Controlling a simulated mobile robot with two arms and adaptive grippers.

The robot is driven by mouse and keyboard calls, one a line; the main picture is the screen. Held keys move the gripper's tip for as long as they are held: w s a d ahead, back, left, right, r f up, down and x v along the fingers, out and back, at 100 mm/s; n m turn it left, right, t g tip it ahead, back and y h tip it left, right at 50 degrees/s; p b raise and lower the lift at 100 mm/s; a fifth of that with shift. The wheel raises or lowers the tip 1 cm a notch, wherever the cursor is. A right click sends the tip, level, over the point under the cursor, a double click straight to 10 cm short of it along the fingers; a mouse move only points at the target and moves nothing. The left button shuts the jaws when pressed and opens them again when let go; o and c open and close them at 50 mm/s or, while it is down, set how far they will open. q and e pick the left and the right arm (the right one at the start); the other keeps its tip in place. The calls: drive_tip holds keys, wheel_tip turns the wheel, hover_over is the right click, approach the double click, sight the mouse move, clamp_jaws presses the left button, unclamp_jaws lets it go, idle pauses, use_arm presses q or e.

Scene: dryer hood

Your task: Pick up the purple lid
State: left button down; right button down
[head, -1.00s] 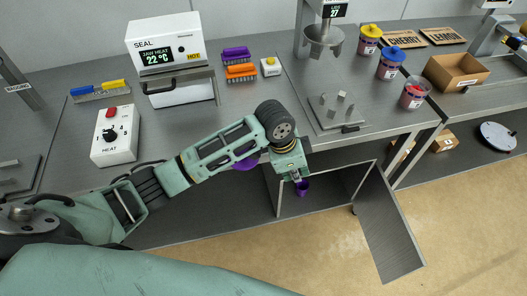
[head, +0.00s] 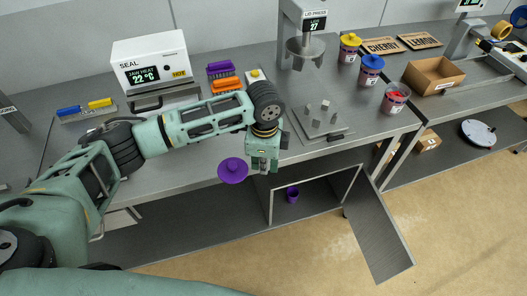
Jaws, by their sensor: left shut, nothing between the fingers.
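The purple lid (head: 233,171) is a round disc with a small raised middle. It lies at the front edge of the steel counter, left of the open cabinet, and appears to reach over the edge. My left gripper (head: 262,168) is just right of the lid, pointing down at the counter's front edge, shut and empty. A small gap seems to show between gripper and lid; I cannot tell its depth. My right gripper is not in view.
A purple cup (head: 293,195) stands inside the cabinet below the counter; its door (head: 380,235) hangs open at right. A lid press (head: 305,50), pots, a seal machine (head: 150,62) and a cardboard box (head: 445,72) stand further back. The counter behind the lid is mostly clear.

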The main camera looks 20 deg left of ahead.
sight(243, 172)
use_arm(q)
drive_tip(key=a, duration=0.1)
drive_tip(key=a+f+p, duration=0.1)
drive_tip(key=a+p, duration=0.1)
drive_tip(key=a, duration=0.1)
drive_tip(key=shift+s+f, duration=0.3)
drive_tip(key=shift+w, duration=0.1)
drive_tip(key=shift+s+a+r+p, duration=0.1)
drive_tip(key=shift+s+a+p, duration=0.1)
drive_tip(key=shift+a+p, duration=0.75)
drive_tip(key=shift+a, duration=0.35)
drive_tip(key=shift+d, duration=0.15)
